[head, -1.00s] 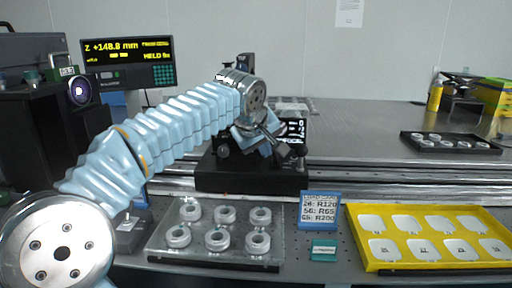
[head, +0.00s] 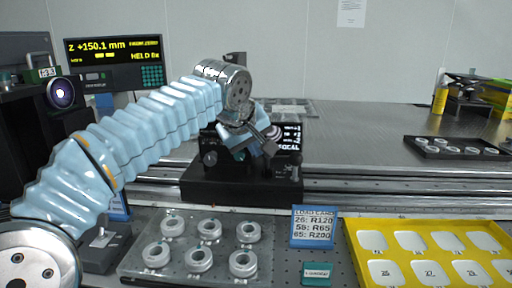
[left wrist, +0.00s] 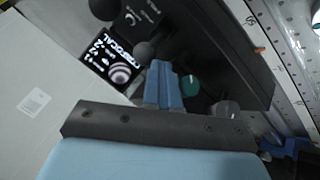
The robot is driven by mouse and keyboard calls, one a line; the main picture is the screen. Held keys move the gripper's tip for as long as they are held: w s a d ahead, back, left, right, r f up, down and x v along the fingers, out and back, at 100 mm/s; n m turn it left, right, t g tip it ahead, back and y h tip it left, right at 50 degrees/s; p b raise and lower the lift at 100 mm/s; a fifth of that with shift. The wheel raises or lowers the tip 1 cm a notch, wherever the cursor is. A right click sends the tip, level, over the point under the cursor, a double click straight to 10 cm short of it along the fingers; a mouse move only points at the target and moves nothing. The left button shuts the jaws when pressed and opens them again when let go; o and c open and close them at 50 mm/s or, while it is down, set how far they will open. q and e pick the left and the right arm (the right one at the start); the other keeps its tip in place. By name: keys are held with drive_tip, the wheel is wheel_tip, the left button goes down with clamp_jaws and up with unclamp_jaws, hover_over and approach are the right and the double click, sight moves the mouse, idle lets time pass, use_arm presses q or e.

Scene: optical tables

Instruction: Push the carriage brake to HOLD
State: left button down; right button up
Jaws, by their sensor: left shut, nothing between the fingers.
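The black carriage (head: 235,184) sits on the long rail behind the lens tray, with a unit marked "FOCAL" on top. My left gripper (head: 272,146) is at this unit, in front of its face; its blue fingers are together and empty. In the left wrist view the closed fingers (left wrist: 163,88) point at the carriage, beside a teal knob (left wrist: 190,86) and a black ball knob (left wrist: 145,52). I cannot tell which part is the brake, or whether the fingers touch it. The readout (head: 115,62) shows Z +150.1 mm and a line like "HELD". My right gripper is out of view.
A clear tray (head: 130,262) with several metal rings stands in front of the rail. A blue-framed card (head: 314,241), a teal block (head: 317,274) and a yellow tray (head: 352,230) are to its right. A black tray (head: 415,150) lies at the back right. The table behind the rail is mostly clear.

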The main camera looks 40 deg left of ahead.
use_arm(q)
drive_tip(key=shift+r, duration=0.1)
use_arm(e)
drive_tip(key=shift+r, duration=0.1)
use_arm(q)
drive_tip(key=shift+r+p, duration=0.75)
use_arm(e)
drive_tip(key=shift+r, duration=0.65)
